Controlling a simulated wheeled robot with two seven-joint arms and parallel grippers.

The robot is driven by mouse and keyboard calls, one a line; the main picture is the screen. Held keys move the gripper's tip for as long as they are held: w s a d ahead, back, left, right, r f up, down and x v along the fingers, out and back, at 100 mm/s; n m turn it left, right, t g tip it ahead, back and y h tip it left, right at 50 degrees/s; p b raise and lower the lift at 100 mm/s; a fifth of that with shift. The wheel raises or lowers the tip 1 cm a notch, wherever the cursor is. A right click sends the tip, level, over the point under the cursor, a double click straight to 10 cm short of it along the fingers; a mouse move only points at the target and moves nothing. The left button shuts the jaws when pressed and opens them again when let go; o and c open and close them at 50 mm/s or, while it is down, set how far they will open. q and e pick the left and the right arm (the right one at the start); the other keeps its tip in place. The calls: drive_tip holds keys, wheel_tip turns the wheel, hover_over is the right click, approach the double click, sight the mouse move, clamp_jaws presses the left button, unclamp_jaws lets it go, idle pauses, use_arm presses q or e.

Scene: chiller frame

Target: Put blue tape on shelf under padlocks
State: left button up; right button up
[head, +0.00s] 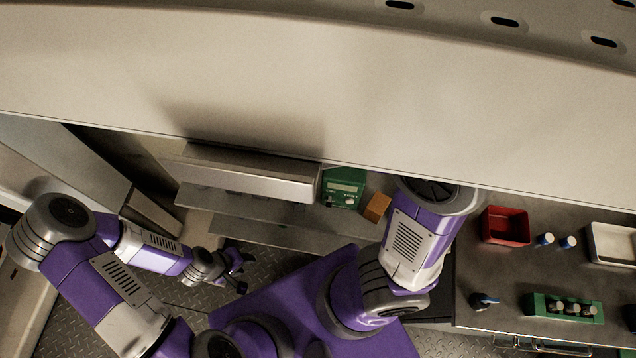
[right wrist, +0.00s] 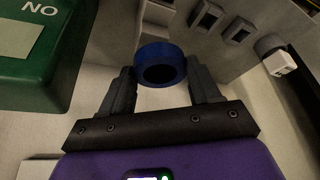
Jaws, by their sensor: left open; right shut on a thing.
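The blue tape (right wrist: 160,54) is a round roll with a dark hole, seen in the right wrist view. My right gripper (right wrist: 160,86) is shut on it, with one finger on each side of the roll. In the head view my right arm reaches up behind the large pale panel, and its gripper and the tape are hidden there. My left gripper (head: 240,271) is open and empty, low over the floor left of my base. I cannot make out padlocks for sure; small grey fittings (right wrist: 207,18) show on the pale wall in the right wrist view.
A green box (head: 342,188) and an orange-brown block (head: 376,207) stand left of my right arm. A metal shelf unit (head: 250,178) is further left. The right counter holds a red bin (head: 505,226), a green rack (head: 563,307) and a white tray (head: 612,243).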

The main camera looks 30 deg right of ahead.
drive_tip(key=s+a+m+h+b, duration=0.1)
drive_tip(key=s+a+m+b, duration=0.1)
drive_tip(key=s+a, duration=0.35)
drive_tip(key=w+d+p, duration=0.2)
drive_tip(key=w+d, duration=1.1)
drive_tip(key=d, duration=0.1)
drive_tip(key=shift+m, duration=0.3)
drive_tip(key=f, duration=0.1)
drive_tip(key=f+b, duration=0.1)
drive_tip(key=f, duration=0.1)
drive_tip(key=f+b, duration=0.1)
drive_tip(key=f, duration=0.1)
drive_tip(key=shift+w+a+f, duration=0.1)
drive_tip(key=shift+a+f, duration=0.1)
drive_tip(key=shift+a, duration=0.15)
wheel_tip(320, 180, down, 4)
drive_tip(key=shift+f+b, duration=0.15)
drive_tip(key=shift+b, duration=0.65)
drive_tip(key=shift+w+d+f, duration=0.15)
drive_tip(key=shift+f, duration=0.3)
